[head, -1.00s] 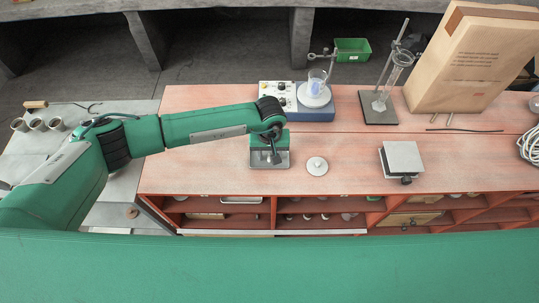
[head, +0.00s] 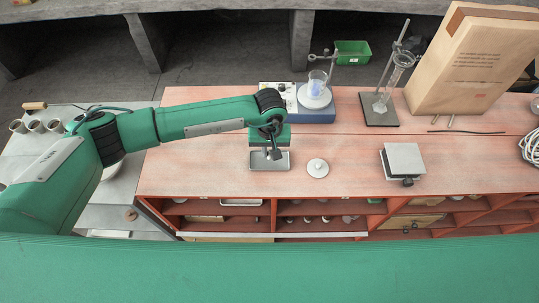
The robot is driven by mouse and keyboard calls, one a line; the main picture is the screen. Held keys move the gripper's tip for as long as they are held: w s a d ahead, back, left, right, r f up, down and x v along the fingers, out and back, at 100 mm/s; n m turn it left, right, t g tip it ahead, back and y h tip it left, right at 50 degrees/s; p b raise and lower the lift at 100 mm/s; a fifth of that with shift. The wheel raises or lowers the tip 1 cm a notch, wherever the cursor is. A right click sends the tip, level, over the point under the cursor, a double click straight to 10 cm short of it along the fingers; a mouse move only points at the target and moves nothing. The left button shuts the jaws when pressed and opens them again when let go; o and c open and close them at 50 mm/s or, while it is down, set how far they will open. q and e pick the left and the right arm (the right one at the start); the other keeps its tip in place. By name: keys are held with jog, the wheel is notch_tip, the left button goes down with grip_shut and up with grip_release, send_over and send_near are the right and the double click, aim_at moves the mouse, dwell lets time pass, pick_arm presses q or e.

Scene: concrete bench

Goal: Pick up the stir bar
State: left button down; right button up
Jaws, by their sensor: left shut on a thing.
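My left gripper (head: 275,154) points down above a shallow grey metal tray (head: 259,166) near the middle of the bench. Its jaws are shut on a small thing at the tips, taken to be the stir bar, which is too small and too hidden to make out. The tips look slightly above the tray floor. The green wrist covers the back of the tray area. My right gripper is not in view.
A white round lid with a knob (head: 317,168) lies right of the tray. A blue stirrer (head: 320,115) bearing a glass beaker (head: 318,81) stands behind. A small platform (head: 403,158), a stand (head: 380,108) and a paper bag (head: 470,60) are farther right. The bench between lid and platform is clear.

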pick_arm(q)
notch_tip(320, 180, up, 17)
jog(key=b, duration=0.5)
jog(key=shift+b, duration=0.3)
jog(key=shift+r, duration=0.1)
